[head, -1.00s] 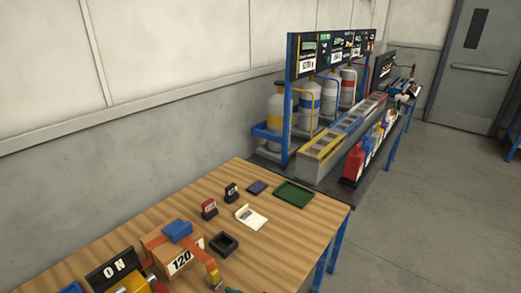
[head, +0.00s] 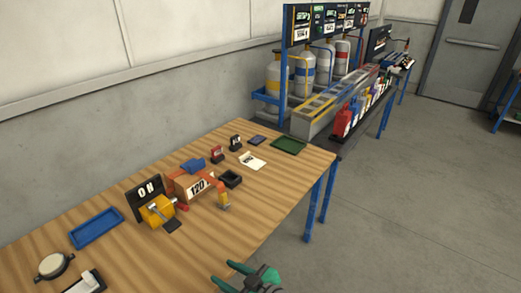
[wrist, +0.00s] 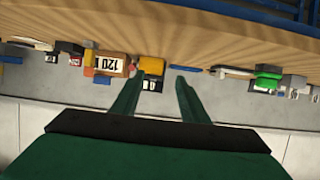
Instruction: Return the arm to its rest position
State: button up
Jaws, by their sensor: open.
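My gripper (head: 222,272) shows at the bottom edge of the head view, green, with its two fingers apart and nothing between them. It is at the table's (head: 262,215) front side, apart from the things on it. In the wrist view the two green fingers (wrist: 158,78) are spread and empty, with the table and its things beyond them. Most of my arm is outside the head view.
On the table are a box marked 120 (head: 190,186), a yellow device (head: 157,211) by an ON sign (head: 147,190), a blue tray (head: 96,228) and a green tray (head: 288,146). Gas cylinders (head: 307,66) stand behind. Floor at right (head: 400,220) is clear.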

jog(key=s+d+f+m+t+h, duration=0.2)
jog(key=s+d+f+m+h, duration=0.25)
jog(key=s+f, duration=0.2)
jog(key=s+d+f+m+t+h, duration=0.2)
jog(key=s+d+f+m+h, duration=0.1)
jog(key=s+f+m+h, duration=0.25)
jog(key=s+d+r+t, duration=0.1)
jog(key=s+r, duration=0.3)
jog(key=s, duration=0.5)
jog(key=s+d+r+t, duration=0.1)
jog(key=s+r, duration=0.3)
jog(key=s, duration=0.5)
jog(key=shift+t+h, duration=0.4)
jog(key=shift+t, duration=0.1)
